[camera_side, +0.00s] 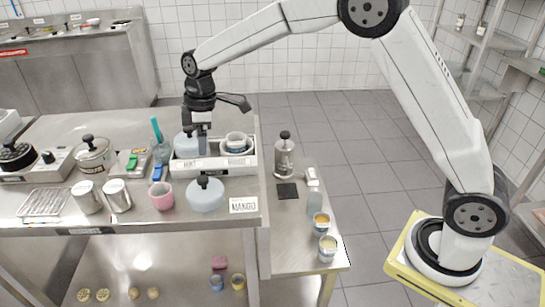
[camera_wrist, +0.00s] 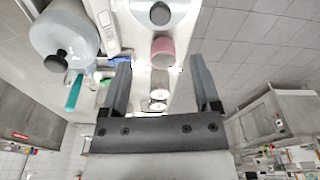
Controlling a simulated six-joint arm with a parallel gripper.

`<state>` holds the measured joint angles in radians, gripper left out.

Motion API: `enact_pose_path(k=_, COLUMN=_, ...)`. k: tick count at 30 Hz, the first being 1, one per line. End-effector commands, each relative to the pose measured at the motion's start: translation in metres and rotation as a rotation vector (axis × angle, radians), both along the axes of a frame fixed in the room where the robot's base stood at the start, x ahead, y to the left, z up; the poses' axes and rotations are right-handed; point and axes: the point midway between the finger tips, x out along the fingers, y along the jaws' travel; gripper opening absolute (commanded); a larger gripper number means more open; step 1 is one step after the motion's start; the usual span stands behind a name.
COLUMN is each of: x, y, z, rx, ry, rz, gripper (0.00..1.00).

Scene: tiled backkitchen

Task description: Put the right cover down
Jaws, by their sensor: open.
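One light-blue domed cover (camera_side: 206,196) with a black knob rests on the counter beside the MANGO label (camera_side: 243,205). It shows at the top edge of the wrist view (camera_wrist: 140,14). Another light-blue cover (camera_side: 184,149) sits at the left end of the white-walled holder (camera_side: 214,168), behind the MINT label (camera_side: 190,164); my gripper partly hides it. It is large at upper left in the wrist view (camera_wrist: 70,28). My gripper (camera_side: 203,150) points down above the holder. In the wrist view its fingers (camera_wrist: 160,82) are apart with nothing gripped between them.
A pink cup (camera_side: 162,196), metal canisters (camera_side: 118,194) and a pot (camera_side: 95,156) crowd the counter's left.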

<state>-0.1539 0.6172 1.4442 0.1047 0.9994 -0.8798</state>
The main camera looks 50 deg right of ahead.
Motion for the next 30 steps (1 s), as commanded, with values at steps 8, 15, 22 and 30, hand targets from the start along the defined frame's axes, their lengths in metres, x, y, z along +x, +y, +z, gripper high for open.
enact_pose_path(k=8, x=0.000, y=0.000, z=0.000, rx=0.000, ry=0.000, rz=0.000, gripper=0.80)
enact_pose_path(k=15, x=-0.010, y=-0.007, z=-0.002, rx=-0.002, ry=-0.003, rz=-0.053, gripper=0.80)
enact_pose_path(k=22, x=-0.042, y=-0.028, z=-0.007, rx=-0.005, ry=-0.017, rz=-0.216, gripper=0.80)
enact_pose_path(k=30, x=-0.100, y=-0.057, z=-0.019, rx=-0.001, ry=-0.042, rz=-0.469, gripper=0.80)
